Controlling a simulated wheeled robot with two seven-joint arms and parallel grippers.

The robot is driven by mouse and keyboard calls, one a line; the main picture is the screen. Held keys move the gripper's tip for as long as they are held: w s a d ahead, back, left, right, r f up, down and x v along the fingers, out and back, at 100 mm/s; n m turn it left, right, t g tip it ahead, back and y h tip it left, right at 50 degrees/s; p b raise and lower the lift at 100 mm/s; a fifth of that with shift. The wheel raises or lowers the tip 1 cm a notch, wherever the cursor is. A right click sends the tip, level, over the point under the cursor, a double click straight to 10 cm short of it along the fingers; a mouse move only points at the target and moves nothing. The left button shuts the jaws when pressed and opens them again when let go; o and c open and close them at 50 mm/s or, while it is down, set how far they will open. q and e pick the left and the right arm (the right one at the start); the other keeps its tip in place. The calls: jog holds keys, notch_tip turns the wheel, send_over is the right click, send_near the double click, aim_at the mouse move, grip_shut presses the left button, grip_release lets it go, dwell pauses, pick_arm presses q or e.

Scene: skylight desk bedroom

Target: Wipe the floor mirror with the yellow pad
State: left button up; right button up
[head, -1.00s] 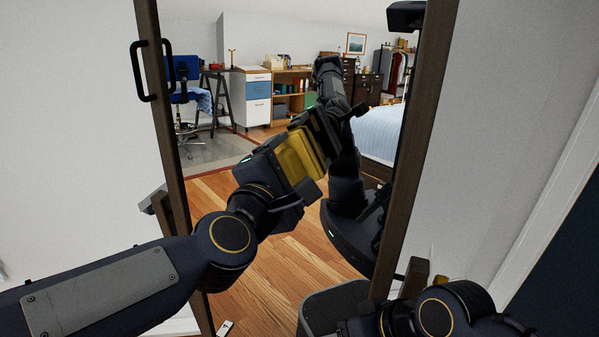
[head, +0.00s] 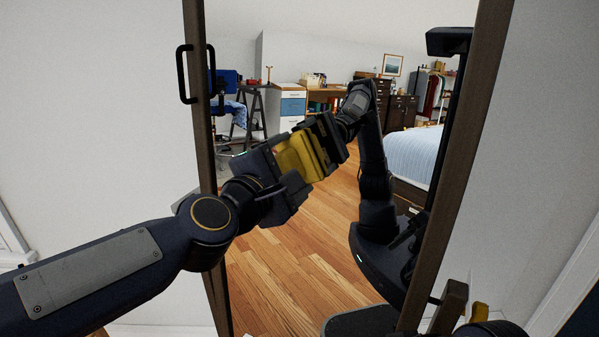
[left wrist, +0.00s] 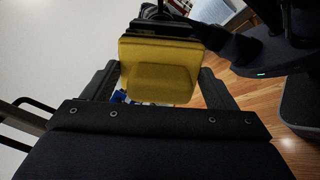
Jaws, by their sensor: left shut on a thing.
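The floor mirror is a tall leaning glass in a dark wood frame (head: 458,170), with the room reflected in its glass (head: 290,285). My left gripper (head: 286,166) is shut on the yellow pad (head: 294,157) in front of the left-middle part of the glass. In the left wrist view the pad (left wrist: 160,70) sits squarely between the fingers. The pad's face is at or very close to the glass, against its reflection; I cannot tell if it touches. My right gripper is not in view; only a bit of dark arm shows at the bottom right.
A black handle (head: 183,75) is at the mirror's left side. A wooden block (head: 448,308) stands by the frame's lower right. White walls flank the mirror. The desk, bed and dark robot body inside the frame are reflections.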

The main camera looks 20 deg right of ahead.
pick_arm(q)
jog(key=shift+v, duration=3)
jog(key=shift+r, duration=0.1)
jog(key=v, duration=0.3)
jog(key=shift+w, duration=0.1)
